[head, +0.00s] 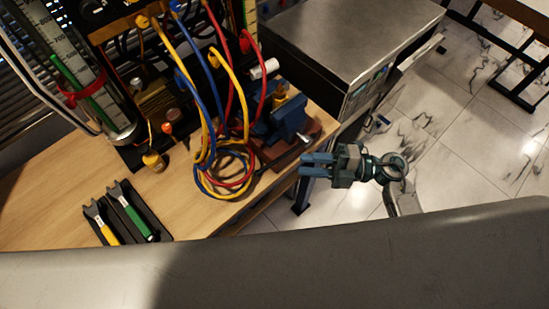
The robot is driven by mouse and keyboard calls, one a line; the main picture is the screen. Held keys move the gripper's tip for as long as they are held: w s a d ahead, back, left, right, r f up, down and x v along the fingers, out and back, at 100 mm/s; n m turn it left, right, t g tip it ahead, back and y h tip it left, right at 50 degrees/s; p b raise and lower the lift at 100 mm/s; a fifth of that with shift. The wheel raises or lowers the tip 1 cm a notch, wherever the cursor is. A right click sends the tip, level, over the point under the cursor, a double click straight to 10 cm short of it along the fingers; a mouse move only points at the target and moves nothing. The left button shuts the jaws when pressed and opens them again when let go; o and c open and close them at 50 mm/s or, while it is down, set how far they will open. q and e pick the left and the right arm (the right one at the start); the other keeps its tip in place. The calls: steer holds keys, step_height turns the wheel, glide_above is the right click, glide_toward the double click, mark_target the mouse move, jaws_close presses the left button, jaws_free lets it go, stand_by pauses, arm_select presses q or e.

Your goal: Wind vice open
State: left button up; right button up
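The blue vice (287,116) stands on a dark reddish base at the right end of the wooden bench. A small metal piece, which may be its handle, shows at its front right side. Its jaw gap is too small and dark to make out. My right gripper (304,165) is off the bench's right end, in front of the vice and apart from it in the picture. Its two blue fingers point left with a gap between them, and it looks empty. My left gripper is not in view.
Looped red, blue and yellow cables (226,172) lie just left of the vice. A metal-topped cabinet (345,40) stands behind it. Two tools in a black holder (128,216) lie at the bench's front. The tiled floor right of my gripper is clear.

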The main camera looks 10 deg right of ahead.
mark_target(274, 161)
steer(key=a+p, duration=0.1)
steer(key=a, duration=0.1)
steer(key=w+a, duration=0.1)
steer(key=a, duration=0.2)
steer(key=a+p, duration=0.1)
steer(key=a, duration=0.1)
steer(key=shift+w+a+r+p, duration=0.15)
steer(key=shift+a+r+p, duration=0.1)
steer(key=shift+p, duration=0.1)
steer(key=shift+w+a+f, duration=0.15)
steer(key=shift+a, duration=0.45)
steer(key=shift+c, duration=0.2)
jaws_close()
